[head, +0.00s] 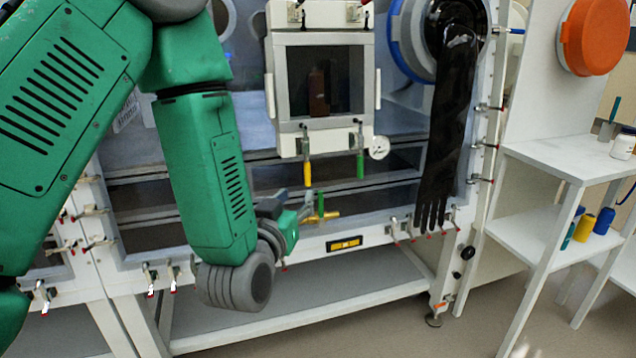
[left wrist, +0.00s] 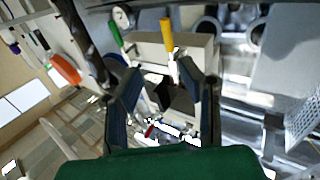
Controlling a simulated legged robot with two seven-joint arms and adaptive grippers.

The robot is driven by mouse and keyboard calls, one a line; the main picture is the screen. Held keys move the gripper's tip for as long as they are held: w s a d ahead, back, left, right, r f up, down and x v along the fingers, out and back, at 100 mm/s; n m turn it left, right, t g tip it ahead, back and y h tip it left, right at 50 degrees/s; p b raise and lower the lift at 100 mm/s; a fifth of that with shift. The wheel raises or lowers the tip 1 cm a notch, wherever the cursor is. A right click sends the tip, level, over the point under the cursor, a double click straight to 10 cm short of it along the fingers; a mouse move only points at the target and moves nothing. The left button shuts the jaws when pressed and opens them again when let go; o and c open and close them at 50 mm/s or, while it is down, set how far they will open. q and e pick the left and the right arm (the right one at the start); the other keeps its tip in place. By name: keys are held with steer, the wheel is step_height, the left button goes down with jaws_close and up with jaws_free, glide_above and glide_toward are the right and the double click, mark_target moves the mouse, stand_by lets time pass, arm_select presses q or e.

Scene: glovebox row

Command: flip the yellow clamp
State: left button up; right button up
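The yellow clamp (head: 307,172) hangs with its yellow handle down, below the front of the small white-framed window box on the glovebox. It also shows in the left wrist view (left wrist: 167,33), at the top, just past the fingertips and nearer the right-hand finger. My left gripper (head: 303,203) is just below the clamp handle in the head view. In the left wrist view my left gripper (left wrist: 158,66) has its two dark fingers spread apart with nothing held. I cannot tell whether a finger touches the clamp. My right gripper is in neither view.
A green-handled clamp (head: 360,165) hangs to the right, near a round gauge (head: 379,147). The window box (head: 330,14) is above. A black glove (head: 447,130) hangs at right. White shelves (head: 560,152) stand farther right. Small red-tipped clamps line the glovebox edges.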

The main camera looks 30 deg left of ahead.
mark_target(306, 176)
arm_select(q)
steer(key=x, duration=0.3)
steer(key=a+x, duration=0.1)
steer(key=x, duration=0.7)
steer(key=shift+s+a+f+b, duration=0.2)
steer(key=shift+a+f+b, duration=0.05)
steer(key=shift+f+b, duration=0.15)
steer(key=shift+w+d+r, duration=0.2)
steer(key=shift+w+d, duration=0.2)
steer(key=shift+a, duration=0.3)
steer(key=shift+c, duration=0.3)
steer(key=shift+a+f, duration=0.15)
steer(key=shift+a, duration=0.15)
jaws_close()
steer(key=shift+d, duration=0.15)
